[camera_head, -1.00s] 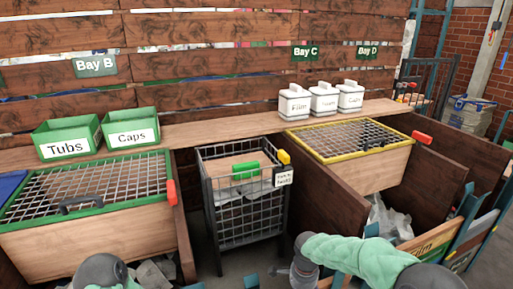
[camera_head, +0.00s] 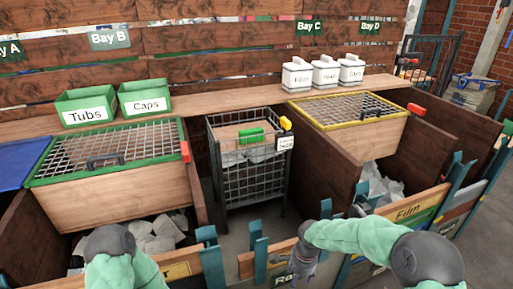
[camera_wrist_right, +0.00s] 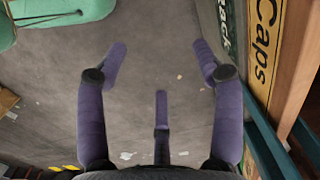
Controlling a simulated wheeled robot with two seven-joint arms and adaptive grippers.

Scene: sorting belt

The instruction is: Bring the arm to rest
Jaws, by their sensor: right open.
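My right arm reaches in from the lower right in the head view, bent, with its gripper (camera_head: 294,266) hanging down in front of the bays near the low front boards. In the right wrist view the gripper's purple fingers (camera_wrist_right: 160,62) are spread wide and empty above bare grey floor. My left arm (camera_head: 118,265) shows only as a green sleeve and grey joint at the bottom left; its gripper is out of frame.
A panel marked Caps (camera_wrist_right: 264,50) stands close on the right of the wrist view. A wire cage (camera_head: 252,180) stands between a green-framed mesh lid (camera_head: 110,150) and a yellow-framed one (camera_head: 345,108). Green tubs (camera_head: 84,107) and white canisters (camera_head: 325,74) sit on the shelf.

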